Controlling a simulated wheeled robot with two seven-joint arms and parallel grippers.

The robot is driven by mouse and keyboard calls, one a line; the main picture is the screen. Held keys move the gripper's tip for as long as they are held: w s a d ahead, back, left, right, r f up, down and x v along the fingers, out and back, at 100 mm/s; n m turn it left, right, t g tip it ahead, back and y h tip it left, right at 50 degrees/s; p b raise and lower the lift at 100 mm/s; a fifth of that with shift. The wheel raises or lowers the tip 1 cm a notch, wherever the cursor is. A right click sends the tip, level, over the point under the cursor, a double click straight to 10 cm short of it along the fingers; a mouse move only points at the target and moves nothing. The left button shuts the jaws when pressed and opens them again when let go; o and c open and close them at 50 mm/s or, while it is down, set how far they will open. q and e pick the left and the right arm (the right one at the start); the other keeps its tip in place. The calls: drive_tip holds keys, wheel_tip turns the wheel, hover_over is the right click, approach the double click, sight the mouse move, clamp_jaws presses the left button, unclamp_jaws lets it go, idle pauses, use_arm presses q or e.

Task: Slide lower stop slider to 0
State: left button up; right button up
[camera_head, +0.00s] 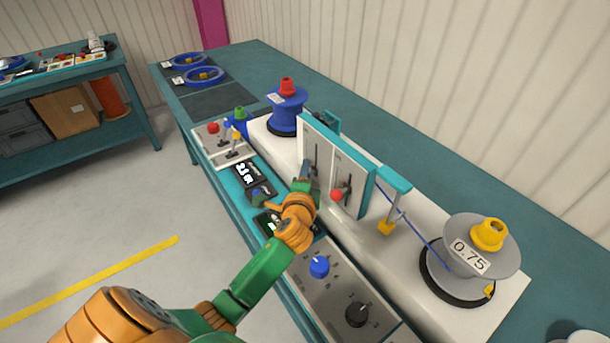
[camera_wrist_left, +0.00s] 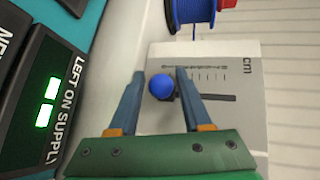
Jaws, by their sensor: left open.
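A white upright slider panel (camera_head: 345,160) stands on the machine, with two vertical slots. A red slider knob (camera_head: 337,195) sits low on its right part. In the left wrist view a blue ball knob (camera_wrist_left: 161,87) sits by a dark slot on the panel (camera_wrist_left: 230,125), which carries a scale marked "cm". My left gripper (camera_head: 308,180) is at the panel's left part. In the wrist view its open fingers (camera_wrist_left: 160,80) are on either side of the blue knob, with visible gaps. The head view does not show the blue knob. My right gripper is out of view.
A grey reel marked 0.75 (camera_head: 470,255) stands at the right, and a blue reel (camera_head: 287,108) behind the panel. The control strip has digital displays (camera_head: 248,172), a blue dial (camera_head: 319,266) and a black dial (camera_head: 357,314). Small levers (camera_head: 232,150) stand at the far left end.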

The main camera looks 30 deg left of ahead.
use_arm(q)
drive_tip(key=shift+s+r, duration=0.1)
drive_tip(key=shift+c, duration=1.3)
clamp_jaws()
drive_tip(key=shift+f+b, duration=0.35)
drive_tip(key=shift+f, duration=0.2)
drive_tip(key=o, duration=0.6)
unclamp_jaws()
drive_tip(key=shift+s+d, duration=0.1)
drive_tip(key=shift+f, duration=0.1)
drive_tip(key=shift+f, duration=0.1)
drive_tip(key=shift+s, duration=0.1)
